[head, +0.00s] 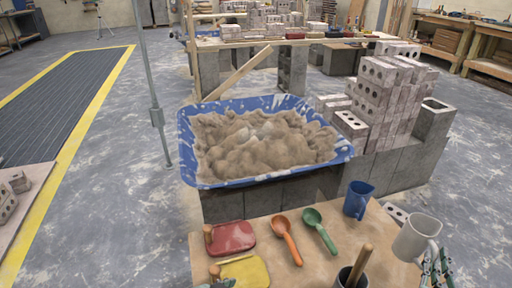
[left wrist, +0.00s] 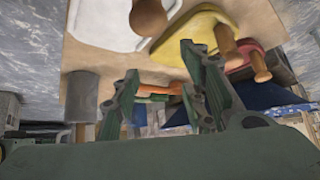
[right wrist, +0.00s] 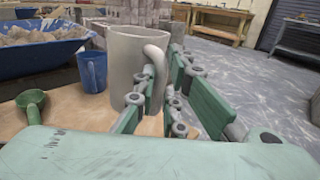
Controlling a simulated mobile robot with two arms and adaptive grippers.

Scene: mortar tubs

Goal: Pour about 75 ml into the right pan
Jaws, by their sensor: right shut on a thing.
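A light grey jug (head: 414,240) stands out at the right of the table in the head view. My right gripper (head: 434,268) is shut on its handle (right wrist: 155,75); the jug looks about upright in the right wrist view. Its contents are hidden, and I cannot tell whether its base touches the table. My left gripper (left wrist: 160,95) is open and empty, barely showing at the head view's bottom edge. A red flat piece (head: 232,238) and a yellow one (head: 245,270), both with wooden knobs, lie at the table's left. I cannot make out which thing is the right pan.
A blue tub (head: 186,160) of sandy mortar stands behind the table (head: 280,262). A blue jug (head: 357,199), an orange scoop (head: 287,239) and a green scoop (head: 320,231) are near the back edge. A dark pot (head: 345,278) with a wooden handle is left of the grey jug.

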